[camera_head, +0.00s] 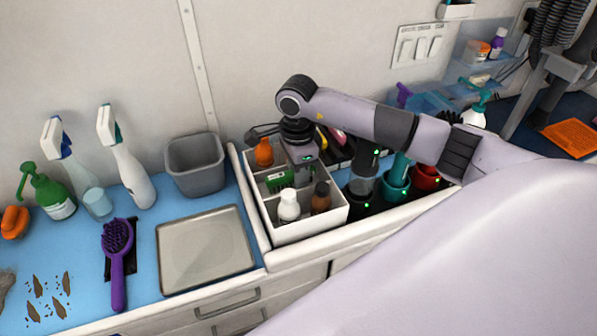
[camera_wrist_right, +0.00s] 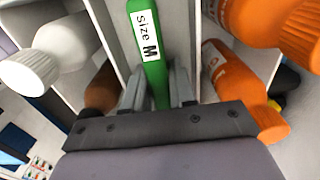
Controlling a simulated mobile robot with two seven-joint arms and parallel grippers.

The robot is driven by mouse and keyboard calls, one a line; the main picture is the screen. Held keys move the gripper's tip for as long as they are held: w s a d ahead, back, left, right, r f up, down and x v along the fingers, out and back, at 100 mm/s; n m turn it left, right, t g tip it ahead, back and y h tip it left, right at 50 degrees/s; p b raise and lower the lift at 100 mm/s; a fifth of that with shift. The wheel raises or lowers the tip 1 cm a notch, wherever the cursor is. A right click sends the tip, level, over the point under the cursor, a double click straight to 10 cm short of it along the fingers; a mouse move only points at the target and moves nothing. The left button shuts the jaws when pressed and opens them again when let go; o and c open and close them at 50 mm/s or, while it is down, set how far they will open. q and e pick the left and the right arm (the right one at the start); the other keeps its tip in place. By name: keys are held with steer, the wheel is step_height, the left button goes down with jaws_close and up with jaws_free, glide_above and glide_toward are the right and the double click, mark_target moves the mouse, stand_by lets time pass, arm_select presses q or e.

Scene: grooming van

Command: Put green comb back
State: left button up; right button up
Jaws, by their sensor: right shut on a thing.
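The green comb (camera_head: 278,179) shows as a green piece at the white divided box, below my right gripper (camera_head: 300,178). In the right wrist view the green comb (camera_wrist_right: 151,55) bears a white "size M" label and stands between the two fingers of my right gripper (camera_wrist_right: 158,92), which are shut on it. The white box (camera_head: 302,228) has several compartments; pale divider walls show on both sides of the comb. The comb's lower end is hidden, so I cannot tell how deep it sits. My left gripper is not in view.
A white bottle (camera_head: 288,205), a brown bottle (camera_head: 321,198) and an orange bottle (camera_head: 263,152) stand in the box around the gripper. Holders with green lights, including a teal one (camera_head: 396,186), stand to the right. A metal tray (camera_head: 205,250) and purple brush (camera_head: 117,255) lie left.

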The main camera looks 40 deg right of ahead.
steer(key=o, duration=0.9)
steer(key=shift+f, duration=0.1)
steer(key=shift+o, duration=0.2)
steer(key=shift+r, duration=0.2)
step_height(320, 180, up, 12)
steer(key=shift+b, duration=0.45)
steer(key=shift+a, duration=0.1)
